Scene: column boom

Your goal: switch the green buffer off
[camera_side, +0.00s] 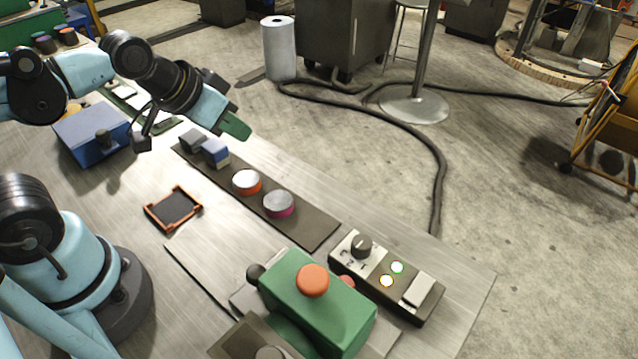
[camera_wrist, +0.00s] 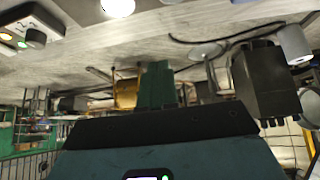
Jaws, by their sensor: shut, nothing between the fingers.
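The green buffer (camera_side: 335,318) stands at the front of the bench, with an orange round cap on top and a dark knob at its left end. A small red part shows at its right side. Beside it is a control box (camera_side: 413,318) with a black rotary knob (camera_side: 361,246) on a white numbered plate, two lit lamps and a pale rocker or paddle. Part of a numbered plate with a dark knob and green light shows in the wrist view (camera_wrist: 35,38). My gripper (camera_side: 237,126) is shut and empty, over the bench's far side, well away from buffer and box.
A dark strip holds an orange-rimmed button (camera_side: 246,182), a pink-rimmed button (camera_side: 278,204) and blue and grey blocks (camera_side: 214,151). An orange-framed tray (camera_side: 173,209) lies on the bench. A blue box (camera_side: 92,134) stands at left. Bare bench lies between.

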